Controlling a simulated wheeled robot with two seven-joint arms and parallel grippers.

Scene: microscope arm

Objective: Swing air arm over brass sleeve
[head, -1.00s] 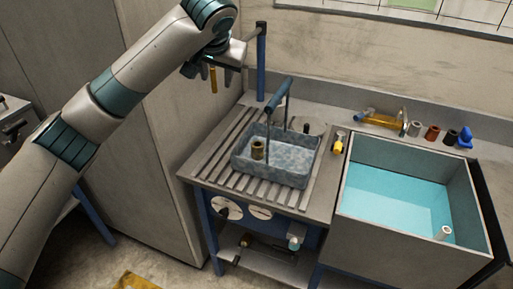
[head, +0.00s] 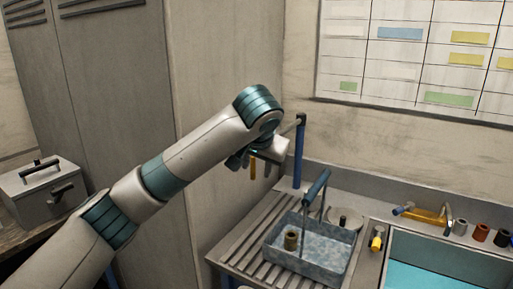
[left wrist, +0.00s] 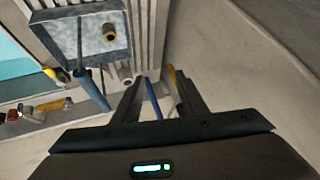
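The air arm is a blue post (head: 298,158) at the back left corner of the bench, with a thin grey bar at its top running left and an amber nozzle (head: 253,166) hanging down. The brass sleeve (head: 291,240) stands upright in the grey-blue basket, right of and below the nozzle; it also shows in the left wrist view (left wrist: 110,32). My left gripper (head: 246,160) is at the nozzle end of the air arm. In the left wrist view its fingers (left wrist: 153,78) are apart, with post and nozzle seen between them; contact is unclear. My right gripper is out of view.
The basket (head: 335,262) with a raised blue handle (head: 317,187) sits on the slatted drainboard (head: 238,250). A water tank (head: 430,255) is at right, with several small coloured parts behind it. A tall cabinet stands behind my left arm.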

